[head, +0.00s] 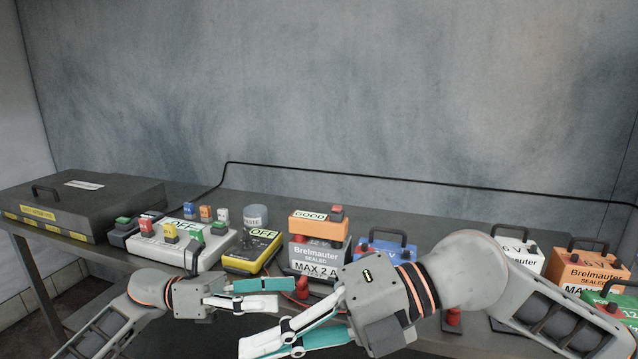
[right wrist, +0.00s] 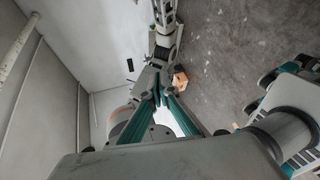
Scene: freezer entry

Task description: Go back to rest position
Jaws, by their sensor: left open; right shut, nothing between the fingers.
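My right gripper (head: 254,350), on the arm from the right, points left and down, lower in the picture than the left one. It is shut with nothing held; its fingers (right wrist: 161,98) converge in the right wrist view.
On the grey bench (head: 400,215) stand a black case (head: 85,200), a white "OFF" device (head: 165,248), a yellow "OFF" meter (head: 252,252), a grey battery (head: 316,255) under an orange "GOOD" box (head: 316,228), and blue (head: 385,250), white (head: 517,250), orange (head: 585,268) and green batteries (head: 615,307). A black cable runs behind.

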